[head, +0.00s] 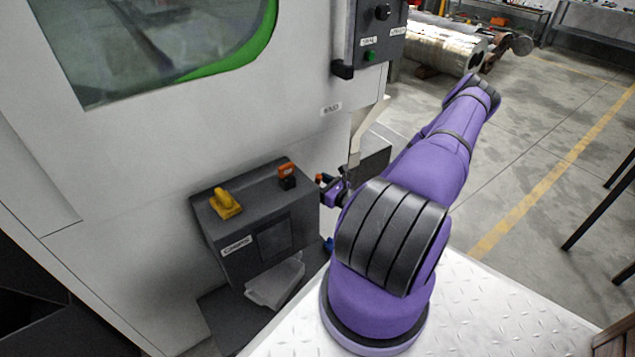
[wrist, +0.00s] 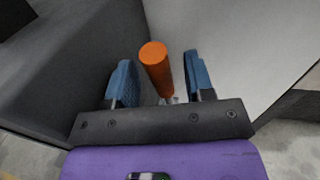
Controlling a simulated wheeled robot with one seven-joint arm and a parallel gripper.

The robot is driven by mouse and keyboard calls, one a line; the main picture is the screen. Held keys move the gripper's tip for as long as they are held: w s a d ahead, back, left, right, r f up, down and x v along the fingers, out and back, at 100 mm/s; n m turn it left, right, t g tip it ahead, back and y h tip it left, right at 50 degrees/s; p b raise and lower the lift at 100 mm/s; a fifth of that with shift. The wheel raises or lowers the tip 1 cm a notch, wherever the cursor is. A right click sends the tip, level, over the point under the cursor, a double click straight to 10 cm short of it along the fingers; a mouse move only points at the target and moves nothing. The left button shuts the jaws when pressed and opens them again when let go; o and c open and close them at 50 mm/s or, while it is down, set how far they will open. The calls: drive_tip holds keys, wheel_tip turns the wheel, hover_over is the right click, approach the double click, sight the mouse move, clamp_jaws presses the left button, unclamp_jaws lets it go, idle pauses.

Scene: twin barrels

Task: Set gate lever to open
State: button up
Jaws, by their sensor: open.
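An orange cylindrical handle (wrist: 157,68), which looks like the gate lever, stands between the two blue fingers of my gripper (wrist: 160,82) in the wrist view. The fingers are spread apart, with a gap showing on each side of the handle. The handle's lower end is partly hidden by the gripper's dark palm plate. In the head view my gripper (head: 332,190) is at the right side of the dark grey box, mostly hidden behind my purple arm. A small bit of orange (head: 320,179) shows at the fingers there. I cannot tell the lever's set position.
The dark grey box (head: 265,195) carries a yellow knob (head: 226,204) and an orange-topped switch (head: 287,172). A clear tray (head: 275,284) is below its front. The white machine (head: 200,150) with a control panel (head: 375,40) stands behind. Floor at right is open.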

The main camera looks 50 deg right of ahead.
drive_tip(key=shift+w, duration=0.55)
clamp_jaws()
